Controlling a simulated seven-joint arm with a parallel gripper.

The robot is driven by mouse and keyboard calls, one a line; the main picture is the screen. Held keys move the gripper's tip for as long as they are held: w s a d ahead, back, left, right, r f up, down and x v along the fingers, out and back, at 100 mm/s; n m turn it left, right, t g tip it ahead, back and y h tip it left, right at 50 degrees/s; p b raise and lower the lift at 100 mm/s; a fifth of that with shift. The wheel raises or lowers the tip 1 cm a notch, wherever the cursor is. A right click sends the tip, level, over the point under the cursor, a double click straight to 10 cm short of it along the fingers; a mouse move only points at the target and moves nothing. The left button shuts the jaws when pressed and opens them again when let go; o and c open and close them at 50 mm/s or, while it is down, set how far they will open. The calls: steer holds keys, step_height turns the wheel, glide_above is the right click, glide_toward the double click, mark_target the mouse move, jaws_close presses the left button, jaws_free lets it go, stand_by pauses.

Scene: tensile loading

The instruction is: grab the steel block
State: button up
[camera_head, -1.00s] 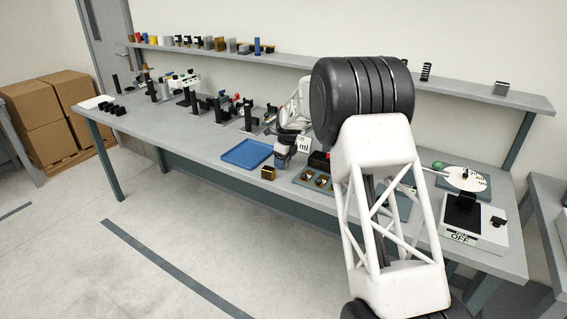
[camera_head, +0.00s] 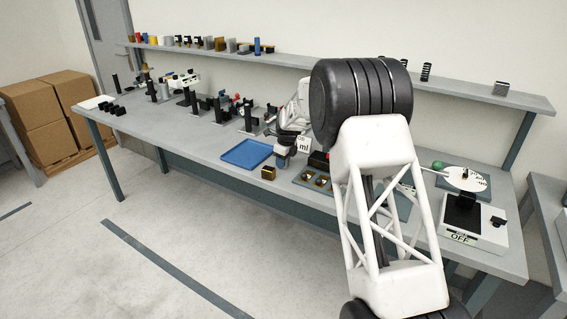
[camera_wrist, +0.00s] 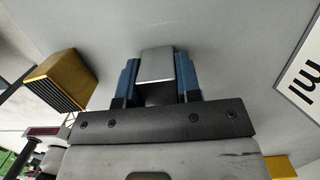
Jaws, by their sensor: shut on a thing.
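The steel block (camera_wrist: 156,65) shows in the wrist view as a smooth grey block between two blue fingers. My gripper (camera_wrist: 157,82) is shut on it, with one finger against each side. The block's lower part is dark, and its far side is hidden. In the head view my gripper (camera_head: 281,160) is low over the bench, just right of the blue tray. I cannot make out the steel block there.
A brass-coloured block (camera_head: 268,173) stands close to my gripper; it also shows in the wrist view (camera_wrist: 68,77). The blue tray (camera_head: 247,153) looks empty. A dark tray with compartments (camera_head: 301,179) lies to the right. A white card marked "ml" (camera_wrist: 304,80) is near.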

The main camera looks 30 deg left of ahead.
jaws_close()
steer(key=shift+r, duration=0.15)
steer(key=shift+r, duration=1.55)
steer(key=shift+s+d+r, duration=0.1)
steer(key=shift+r, duration=0.05)
steer(key=shift+s+d+r, duration=0.25)
steer(key=shift+s+d, duration=1.45)
steer(key=shift+s, duration=0.3)
steer(key=shift+s+d+r, duration=0.2)
steer(key=shift+s+d, duration=1.5)
steer(key=shift+s, duration=0.25)
steer(key=shift+s+d+r, duration=0.25)
steer(key=shift+s+d, duration=1.45)
steer(key=shift+s, duration=0.3)
